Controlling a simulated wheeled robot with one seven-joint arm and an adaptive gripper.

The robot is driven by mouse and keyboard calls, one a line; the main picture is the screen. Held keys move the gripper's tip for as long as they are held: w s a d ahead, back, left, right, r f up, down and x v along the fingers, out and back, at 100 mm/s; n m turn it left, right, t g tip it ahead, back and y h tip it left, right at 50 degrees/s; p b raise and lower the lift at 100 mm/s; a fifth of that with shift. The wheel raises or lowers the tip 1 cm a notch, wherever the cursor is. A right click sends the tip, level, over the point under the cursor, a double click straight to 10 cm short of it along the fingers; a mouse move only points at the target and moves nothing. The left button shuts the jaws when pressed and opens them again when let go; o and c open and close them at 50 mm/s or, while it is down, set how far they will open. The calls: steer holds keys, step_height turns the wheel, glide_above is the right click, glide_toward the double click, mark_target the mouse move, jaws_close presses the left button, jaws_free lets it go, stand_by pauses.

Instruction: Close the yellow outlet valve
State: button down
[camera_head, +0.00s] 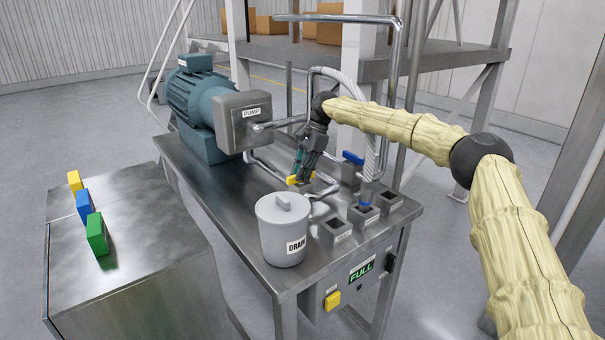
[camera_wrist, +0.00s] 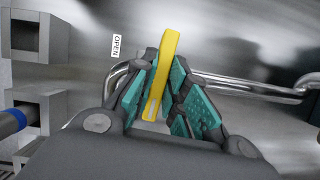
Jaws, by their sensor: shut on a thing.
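The yellow outlet valve handle (camera_head: 293,181) is on the piping above the steel table, behind the drain pot. In the wrist view the yellow handle (camera_wrist: 160,78) is a long bar standing nearly upright in the picture, between the teal finger pads. My gripper (camera_head: 303,172) reaches down onto it from above and is shut on the handle. It also shows in the wrist view (camera_wrist: 166,95), with pads on both sides of the bar. A label reading OPEN (camera_wrist: 116,46) is left of the handle. The valve body under the handle is mostly hidden.
A grey lidded pot marked DRAIN (camera_head: 281,235) stands in front of the valve. A blue handle (camera_head: 353,158) and square metal sockets (camera_head: 335,231) are to the right. The pump (camera_head: 241,120) is at the left. Yellow, blue and green blocks (camera_head: 86,208) sit on a cabinet.

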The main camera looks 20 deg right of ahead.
steer(key=shift+w+d+r+n, duration=0.1)
steer(key=shift+r+n, duration=0.05)
steer(key=shift+n, duration=0.35)
steer(key=c, duration=1.5)
jaws_free()
steer(key=shift+o, duration=0.3)
steer(key=v, duration=1.2)
steer(key=shift+w, duration=0.25)
